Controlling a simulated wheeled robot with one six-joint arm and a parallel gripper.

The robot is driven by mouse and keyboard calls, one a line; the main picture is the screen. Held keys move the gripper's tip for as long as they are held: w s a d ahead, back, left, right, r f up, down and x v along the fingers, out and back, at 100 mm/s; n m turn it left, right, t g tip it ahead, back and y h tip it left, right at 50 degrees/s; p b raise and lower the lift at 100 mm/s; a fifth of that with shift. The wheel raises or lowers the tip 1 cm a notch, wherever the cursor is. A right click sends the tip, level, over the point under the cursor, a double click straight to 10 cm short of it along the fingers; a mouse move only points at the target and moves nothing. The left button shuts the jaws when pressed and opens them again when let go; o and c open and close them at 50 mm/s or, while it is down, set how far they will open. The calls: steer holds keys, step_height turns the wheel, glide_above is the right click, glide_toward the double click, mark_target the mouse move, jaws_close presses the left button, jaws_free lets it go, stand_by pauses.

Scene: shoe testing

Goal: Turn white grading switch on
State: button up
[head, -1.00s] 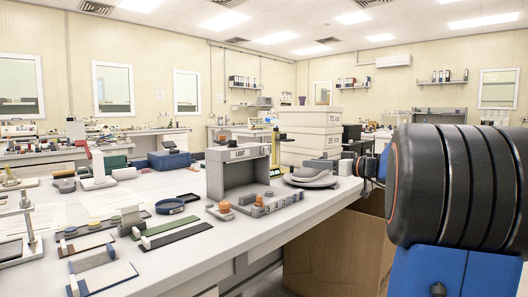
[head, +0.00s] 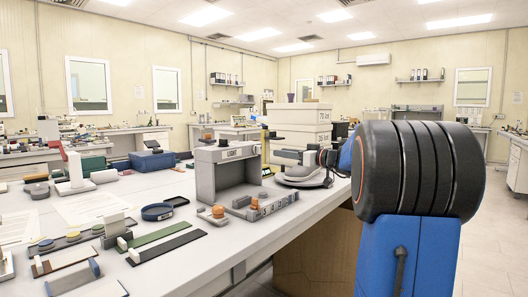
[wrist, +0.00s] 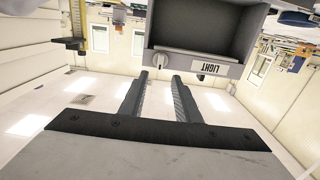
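The grey grading light box (head: 205,178) stands on the white table, with a LIGHT label on its top front edge. It also shows upside down in the wrist view (wrist: 225,62). A small round whitish switch (wrist: 171,63) sits beside the label on that edge; whether it is on cannot be told. My gripper (wrist: 160,77) is open and empty, its two dark fingers apart and pointing toward the switch. The fingertips appear just short of it; contact cannot be made out. In the head view my gripper (head: 275,152) is at the right side of the box.
Orange-topped controls (head: 217,211) stand in front of the box. White stacked boxes (head: 300,115) stand behind.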

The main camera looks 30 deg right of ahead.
mark_target(261, 149)
steer(key=x, duration=1)
jaws_close()
